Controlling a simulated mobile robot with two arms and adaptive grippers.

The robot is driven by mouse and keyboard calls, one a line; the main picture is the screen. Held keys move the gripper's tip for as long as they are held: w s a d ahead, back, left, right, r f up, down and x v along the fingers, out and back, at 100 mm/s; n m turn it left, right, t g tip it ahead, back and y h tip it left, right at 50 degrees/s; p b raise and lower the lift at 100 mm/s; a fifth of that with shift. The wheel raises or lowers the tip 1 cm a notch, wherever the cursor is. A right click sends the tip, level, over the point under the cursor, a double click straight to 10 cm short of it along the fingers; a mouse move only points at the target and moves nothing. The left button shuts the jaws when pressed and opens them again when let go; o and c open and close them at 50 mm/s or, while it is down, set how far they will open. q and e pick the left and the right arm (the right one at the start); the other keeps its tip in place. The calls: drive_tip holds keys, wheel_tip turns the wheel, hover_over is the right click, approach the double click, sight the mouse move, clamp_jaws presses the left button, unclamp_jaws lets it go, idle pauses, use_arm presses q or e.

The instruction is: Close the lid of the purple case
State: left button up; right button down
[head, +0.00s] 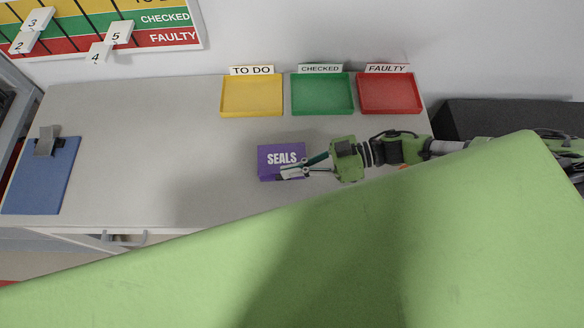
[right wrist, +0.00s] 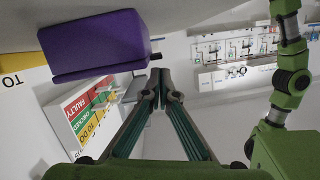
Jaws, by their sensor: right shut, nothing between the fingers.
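The purple case (head: 275,160) with "SEALS" on its top sits on the grey table. It looks like a closed block, with its lid lying flat on top. In the right wrist view the case (right wrist: 95,45) is at the upper left, with a thin seam along one edge. My right gripper (head: 284,174) is shut and empty. In the head view its fingertips overlap the case's front right part. In the right wrist view the fingertips (right wrist: 160,76) are just beside the case; I cannot tell whether they touch. My left gripper is not in view.
Yellow (head: 251,96), green (head: 322,94) and red (head: 389,94) trays stand empty along the back of the table (head: 130,150). A blue clipboard (head: 42,180) lies at the far left.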

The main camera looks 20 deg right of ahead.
drive_tip(key=shift+r+p, duration=0.55)
drive_tip(key=shift+r, duration=0.05)
drive_tip(key=s+d+r, duration=0.2)
drive_tip(key=d+r, duration=0.3)
drive_tip(key=d, duration=0.4)
drive_tip(key=shift+s+d+b, duration=0.15)
drive_tip(key=shift+d+b, duration=0.1)
drive_tip(key=shift+b, duration=0.2)
